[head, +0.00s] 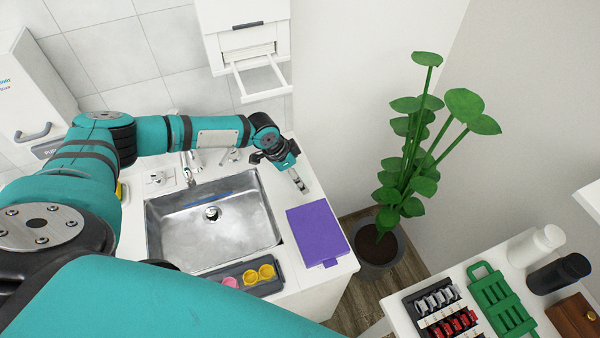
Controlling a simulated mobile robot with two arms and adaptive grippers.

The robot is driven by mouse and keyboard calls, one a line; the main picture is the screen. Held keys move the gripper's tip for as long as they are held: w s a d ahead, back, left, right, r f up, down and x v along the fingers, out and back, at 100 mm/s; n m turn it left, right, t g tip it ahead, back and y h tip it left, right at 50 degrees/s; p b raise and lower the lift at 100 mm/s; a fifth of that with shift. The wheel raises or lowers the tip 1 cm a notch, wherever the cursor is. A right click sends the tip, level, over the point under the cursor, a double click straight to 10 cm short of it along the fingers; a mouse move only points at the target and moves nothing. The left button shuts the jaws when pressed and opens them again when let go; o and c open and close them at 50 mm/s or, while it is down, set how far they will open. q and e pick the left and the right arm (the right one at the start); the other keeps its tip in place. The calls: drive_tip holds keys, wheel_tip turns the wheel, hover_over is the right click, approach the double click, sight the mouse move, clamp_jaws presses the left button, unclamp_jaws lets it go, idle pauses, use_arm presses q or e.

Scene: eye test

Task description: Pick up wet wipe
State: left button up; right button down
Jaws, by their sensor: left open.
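A flat purple rectangle (318,234), which looks like a folded cloth and may be the wet wipe, lies on the white counter to the right of the sink. A small purple tab sticks out at its near edge. My left gripper (291,172) is open at the back right of the counter, beyond the purple rectangle and apart from it in the picture. Its fingers are small here, and I see nothing held between them. My right gripper is not in view.
A metal sink (225,235) is left of the purple rectangle, with a faucet (187,170) behind it. A dark tray (248,284) holds pink and yellow pieces in front. A potted plant (380,250) stands right of the counter. A green rack (500,302) and bottles are on another table.

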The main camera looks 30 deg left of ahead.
sight(305, 172)
use_arm(q)
drive_tip(key=c, duration=0.8)
drive_tip(key=shift+c, duration=0.4)
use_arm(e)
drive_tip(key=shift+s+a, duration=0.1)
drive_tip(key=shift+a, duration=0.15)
use_arm(q)
drive_tip(key=shift+r+b, duration=0.45)
drive_tip(key=shift+r, duration=0.4)
drive_tip(key=shift+w+d+r+b, duration=0.15)
drive_tip(key=shift+d+r+b, duration=0.05)
drive_tip(key=shift+r+b, duration=0.2)
drive_tip(key=shift+w+d+r+b, duration=0.1)
drive_tip(key=shift+d+r+b, duration=0.15)
drive_tip(key=shift+r, duration=0.15)
drive_tip(key=w+d+b, duration=0.7)
drive_tip(key=w+d, duration=0.4)
drive_tip(key=d, duration=0.1)
drive_tip(key=shift+w+d+r, duration=0.15)
drive_tip(key=shift+w+d, duration=0.05)
drive_tip(key=shift+d, duration=0.15)
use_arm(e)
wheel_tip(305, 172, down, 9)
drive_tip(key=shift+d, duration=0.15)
